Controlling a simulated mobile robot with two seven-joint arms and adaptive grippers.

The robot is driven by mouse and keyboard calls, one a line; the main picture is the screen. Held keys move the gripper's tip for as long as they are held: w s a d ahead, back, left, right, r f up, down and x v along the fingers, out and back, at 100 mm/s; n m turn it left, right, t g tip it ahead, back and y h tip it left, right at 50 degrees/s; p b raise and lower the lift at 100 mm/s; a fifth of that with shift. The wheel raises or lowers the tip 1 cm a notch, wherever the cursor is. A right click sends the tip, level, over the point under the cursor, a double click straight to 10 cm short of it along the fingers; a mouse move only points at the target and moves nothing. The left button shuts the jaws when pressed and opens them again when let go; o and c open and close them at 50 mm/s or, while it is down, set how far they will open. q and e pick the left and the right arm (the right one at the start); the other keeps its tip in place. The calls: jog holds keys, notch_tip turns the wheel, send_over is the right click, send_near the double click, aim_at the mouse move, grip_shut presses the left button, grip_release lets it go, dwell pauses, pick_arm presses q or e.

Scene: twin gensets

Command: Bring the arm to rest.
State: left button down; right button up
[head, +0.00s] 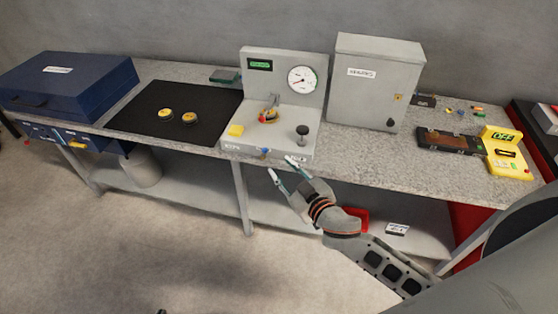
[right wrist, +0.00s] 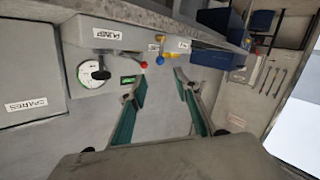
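My right arm reaches in from the lower right of the head view. Its gripper (head: 282,168) is open, with nothing between its fingers, just in front of the bench edge below the grey pump unit (head: 272,88). In the right wrist view the two green-padded fingers (right wrist: 160,82) stand apart and empty. The pump unit (right wrist: 113,35) lies beyond them there, with its black knob, red ball and blue ball. I cannot tell whether the fingertips touch the bench or unit. My left gripper is not in view.
The bench (head: 345,165) carries a blue case (head: 70,82), a black mat (head: 150,125) with two yellow-topped pieces, a grey SPARES cabinet (head: 378,85) and a yellow meter reading OFF (head: 508,160). A lower shelf (head: 195,190) runs beneath. The floor in front is clear.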

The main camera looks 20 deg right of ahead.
jog(key=s+f+m+g, duration=0.1)
jog(key=s+f+g, duration=0.4)
jog(key=s+f, duration=1.4)
jog(key=s, duration=0.3)
jog(key=shift+d+m+h, duration=0.3)
jog(key=shift+d, duration=0.05)
